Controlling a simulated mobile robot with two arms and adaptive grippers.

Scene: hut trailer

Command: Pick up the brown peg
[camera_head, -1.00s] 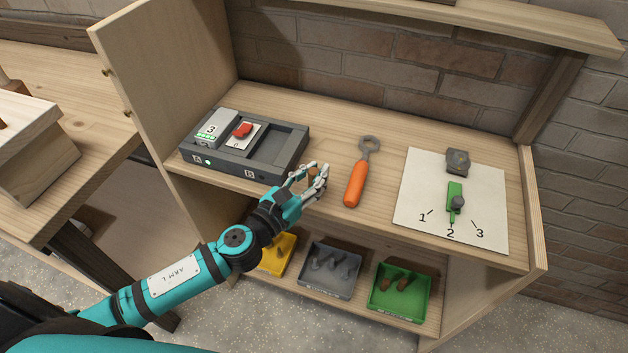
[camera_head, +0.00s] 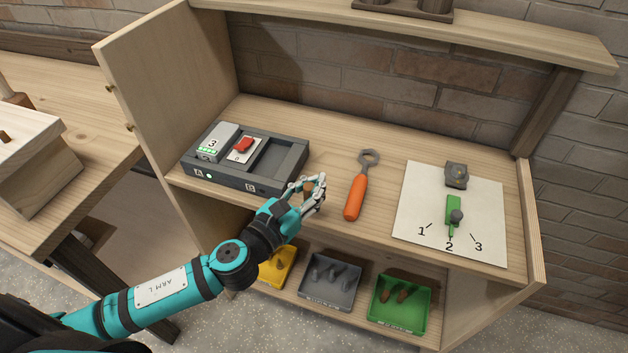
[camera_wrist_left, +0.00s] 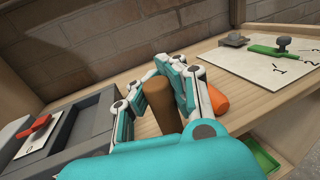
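The brown peg (camera_wrist_left: 160,104) is between the fingers of my left gripper (camera_wrist_left: 160,88) in the left wrist view. In the head view only a small brown part of the peg (camera_head: 308,188) shows among the fingers. My left gripper (camera_head: 313,193) is at the shelf's front edge, between the grey box and the orange wrench. Its fingers are bent around the peg. A strip of wood shows between the left finger and the peg, so a firm hold is not clear. The peg's lower end is hidden. My right gripper is not in view.
The grey box (camera_head: 230,178) with a red switch is left of the gripper. The orange-handled wrench (camera_head: 356,196) is close on its right. A white numbered board (camera_head: 418,205) with a green lever lies farther right. Yellow, grey and green bins stand below.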

